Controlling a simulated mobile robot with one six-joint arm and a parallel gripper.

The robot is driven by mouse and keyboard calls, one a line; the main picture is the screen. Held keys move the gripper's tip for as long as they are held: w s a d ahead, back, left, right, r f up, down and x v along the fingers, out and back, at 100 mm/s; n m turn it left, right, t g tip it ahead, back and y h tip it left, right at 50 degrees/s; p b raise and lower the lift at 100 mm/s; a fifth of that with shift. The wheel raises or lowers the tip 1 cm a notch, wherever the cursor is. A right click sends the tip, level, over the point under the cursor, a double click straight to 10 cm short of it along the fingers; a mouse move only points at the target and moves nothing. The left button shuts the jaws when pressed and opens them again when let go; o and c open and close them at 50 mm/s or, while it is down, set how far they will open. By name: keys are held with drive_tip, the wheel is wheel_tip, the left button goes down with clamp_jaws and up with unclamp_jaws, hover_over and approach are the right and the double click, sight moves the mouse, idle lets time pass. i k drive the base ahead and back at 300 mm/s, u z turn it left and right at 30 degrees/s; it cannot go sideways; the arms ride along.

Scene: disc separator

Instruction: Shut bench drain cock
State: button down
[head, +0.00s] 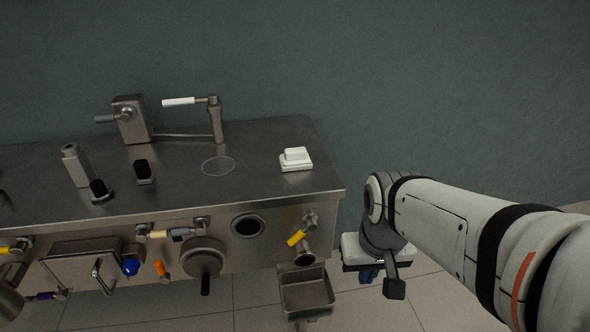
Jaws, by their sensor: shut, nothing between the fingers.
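A cock with a yellow lever (297,238) sits on the right end of the bench front, above a short spout (304,258). It looks like the bench drain cock, though no label is readable. Its lever slants down to the left from the metal body. My gripper (370,275) is to the right of the cock, off the bench's right end and apart from it. Its blue fingertips are small and partly hidden by the wrist; they are shut and hold nothing.
A metal catch tray (306,294) hangs below the spout. A round flange with a dark handle (204,262), an orange lever (160,268) and another yellow lever (8,249) are further left. A white block (295,158) sits on the bench top (250,195). The floor right of the bench is clear.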

sight(312, 225)
drive_tip(key=k, duration=0.6)
drive_tip(key=z, duration=0.8)
